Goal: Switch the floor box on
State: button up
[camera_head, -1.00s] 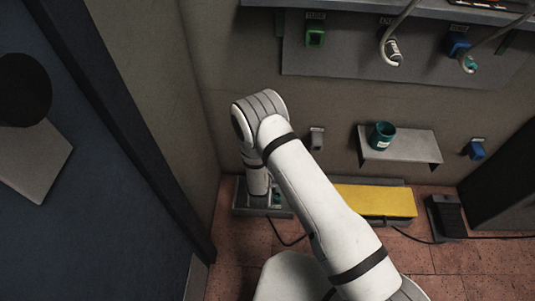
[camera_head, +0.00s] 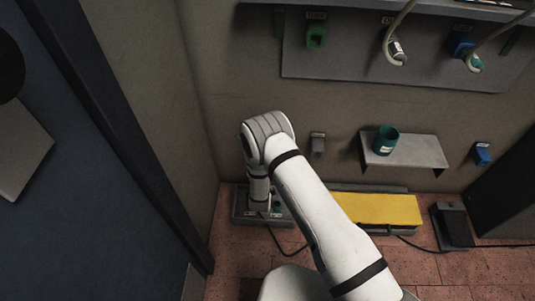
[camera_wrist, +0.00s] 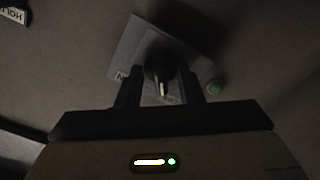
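The floor box (camera_head: 240,210) is a low grey box on the tiles at the wall's foot, partly hidden behind my arm in the head view. In the wrist view a pale square plate (camera_wrist: 136,43) carries a dark rotary knob (camera_wrist: 160,66) with a light pointer mark. A label by the left finger is mostly hidden.
A yellow-topped pedal or step (camera_head: 378,209) lies right of the box, with a black pedal (camera_head: 453,225) beyond it. Cables run over the tiles. A wall shelf (camera_head: 425,152) holds a teal cup (camera_head: 385,140). A dark blue door (camera_head: 75,200) stands at the left.

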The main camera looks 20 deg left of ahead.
grip_shut()
jog(key=m+b, duration=0.2)
jog(key=m, duration=0.5)
jog(key=m+b, duration=0.3)
jog(key=m, duration=0.3)
jog(key=shift+w+r+m, duration=0.15)
jog(key=shift+m, duration=0.25)
dwell(0.5)
dwell(0.6)
grip_release()
